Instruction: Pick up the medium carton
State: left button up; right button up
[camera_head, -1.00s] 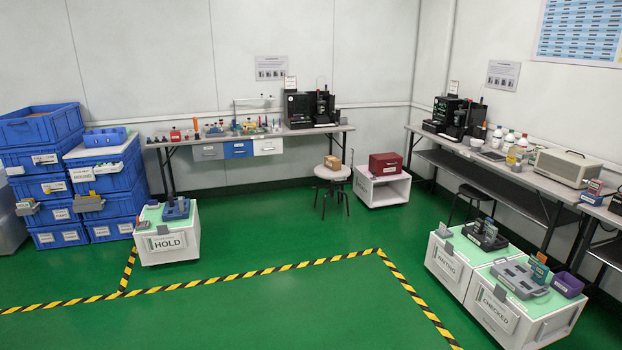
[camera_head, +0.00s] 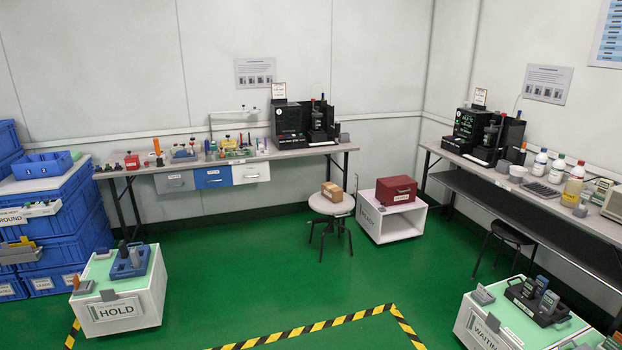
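A small brown carton (camera_head: 332,192) sits on the round white seat of a stool (camera_head: 330,205) near the middle of the view. It is the only cardboard-coloured box I can make out, and whether it is the medium one I cannot tell. Neither of my grippers is in view.
A white cabinet (camera_head: 392,224) with a dark red case (camera_head: 396,190) on top stands just right of the stool. The HOLD cabinet (camera_head: 130,308) is at the left and the WAITING cabinet (camera_head: 478,328) at the lower right. Open green floor (camera_head: 270,290) lies before the stool.

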aim_at(333, 193)
jog(key=i, duration=1.95)
